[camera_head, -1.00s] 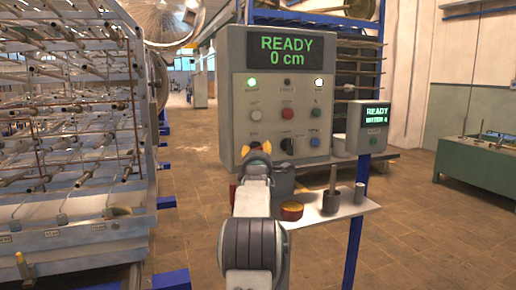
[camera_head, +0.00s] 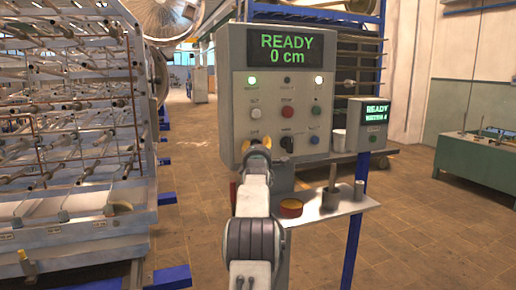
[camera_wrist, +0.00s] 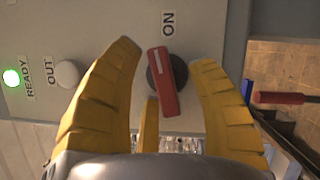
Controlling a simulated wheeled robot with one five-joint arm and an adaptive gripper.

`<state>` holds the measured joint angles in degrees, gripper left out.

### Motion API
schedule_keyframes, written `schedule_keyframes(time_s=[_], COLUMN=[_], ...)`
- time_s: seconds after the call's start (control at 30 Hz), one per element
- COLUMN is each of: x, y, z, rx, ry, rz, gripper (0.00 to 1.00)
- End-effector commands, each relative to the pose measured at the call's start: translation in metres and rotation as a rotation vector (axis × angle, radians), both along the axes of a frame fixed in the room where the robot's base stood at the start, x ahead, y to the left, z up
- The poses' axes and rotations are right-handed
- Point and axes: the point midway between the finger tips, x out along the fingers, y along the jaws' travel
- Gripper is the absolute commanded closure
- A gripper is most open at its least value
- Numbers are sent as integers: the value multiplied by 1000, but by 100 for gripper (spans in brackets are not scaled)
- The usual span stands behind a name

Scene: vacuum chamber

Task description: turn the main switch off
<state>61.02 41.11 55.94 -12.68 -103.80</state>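The main switch (camera_wrist: 164,82) has a red bar handle on a round black base. In the wrist view it sits between my yellow fingers, its upper end pointing towards the printed word ON. My gripper (camera_wrist: 165,72) is open, with one finger on each side of the handle and visible gaps to it. A further yellow finger part shows below, close to the handle's lower end; I cannot tell if it touches. In the head view my gripper (camera_head: 257,143) is at the lower left of the grey control panel (camera_head: 237,75) and hides the switch.
The panel display reads READY, 0 cm. A white button (camera_wrist: 68,74) and a lit green lamp (camera_wrist: 11,77) are left of the switch in the wrist view. A black knob (camera_head: 287,145) is right of my gripper. A shelf (camera_head: 345,209) with small containers is below.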

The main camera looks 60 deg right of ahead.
Motion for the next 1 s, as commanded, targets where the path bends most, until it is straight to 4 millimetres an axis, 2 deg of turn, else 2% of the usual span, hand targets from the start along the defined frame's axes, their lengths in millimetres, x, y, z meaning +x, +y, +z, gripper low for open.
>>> schedule_keyframes(time_s=[0.07, 0.53, 1.0], x=[0, 0, 2], y=[0, 0, 1], z=[0, 0, -2], rx=[0, 0, -100], ry=[0, 0, 80], rz=[0, 0, -11], gripper=[57, 99, 100])
